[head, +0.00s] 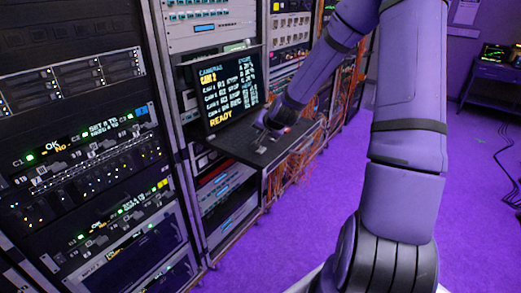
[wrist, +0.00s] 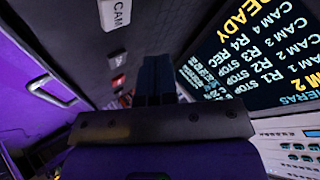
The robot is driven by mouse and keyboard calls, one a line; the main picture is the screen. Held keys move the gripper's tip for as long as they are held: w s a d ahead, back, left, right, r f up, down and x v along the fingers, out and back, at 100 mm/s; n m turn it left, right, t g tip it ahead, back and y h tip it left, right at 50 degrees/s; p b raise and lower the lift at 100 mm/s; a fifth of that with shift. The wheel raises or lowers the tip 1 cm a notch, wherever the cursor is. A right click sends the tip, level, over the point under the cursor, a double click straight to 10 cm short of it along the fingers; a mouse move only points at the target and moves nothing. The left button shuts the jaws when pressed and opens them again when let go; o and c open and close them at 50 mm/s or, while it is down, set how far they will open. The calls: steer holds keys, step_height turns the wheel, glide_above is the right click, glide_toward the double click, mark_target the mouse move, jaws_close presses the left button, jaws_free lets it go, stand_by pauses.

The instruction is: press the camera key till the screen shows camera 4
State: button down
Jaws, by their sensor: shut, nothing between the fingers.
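The screen (head: 228,92) stands on a rack shelf; its yellow line reads CAM 2 above a list of cameras, with READY at the bottom. It also shows rotated in the wrist view (wrist: 255,55), where CAM 4 is listed with REC. The white key marked CAM (wrist: 118,13) is at the top of the wrist view, apart from my fingers in that picture. My gripper (wrist: 155,88) is shut and empty, its dark fingers over the shelf. In the head view my gripper (head: 264,129) is low over the shelf in front of the screen; the CAM key cannot be made out there.
A red key (wrist: 118,83) lies left of my fingers in the wrist view. The dark shelf (head: 240,151) juts from the rack, with orange cables (head: 290,175) hanging below it. Equipment racks (head: 85,130) fill the left. Purple floor (head: 300,225) is open in front.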

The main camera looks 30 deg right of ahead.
mark_target(262, 149)
steer(key=shift+f, duration=1.65)
stand_by(0.9)
steer(key=shift+f, duration=0.4)
steer(key=shift+f, duration=0.4)
stand_by(0.7)
steer(key=shift+r, duration=0.85)
steer(key=shift+r, duration=0.1)
steer(key=shift+r, duration=2.4)
stand_by(0.7)
